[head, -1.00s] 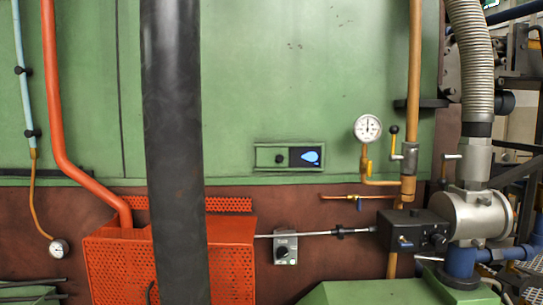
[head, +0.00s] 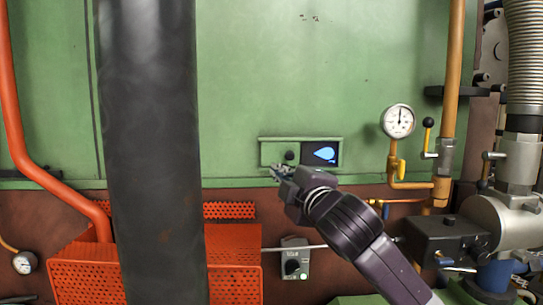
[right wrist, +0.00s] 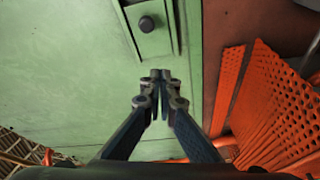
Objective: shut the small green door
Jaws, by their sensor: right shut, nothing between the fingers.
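The small green door (head: 270,152) is a flat plate with a round black knob (head: 289,155), set in a green frame (head: 300,139) on the big green wall. The door covers the left part of the frame. To its right the opening (head: 324,154) is uncovered and shows a blue shape on black. My right gripper (head: 280,172) is shut and empty, just below and left of the knob in the head view. In the right wrist view its closed fingertips (right wrist: 160,75) point toward the green wall, with the knob (right wrist: 146,24) above them. My left gripper is not in view.
A thick black vertical pipe (head: 150,130) stands left of the door. An orange perforated box (head: 232,285) is below. A pressure gauge (head: 398,121) and yellow piping (head: 452,75) are to the right. A grey switch box (head: 295,260) sits under the gripper.

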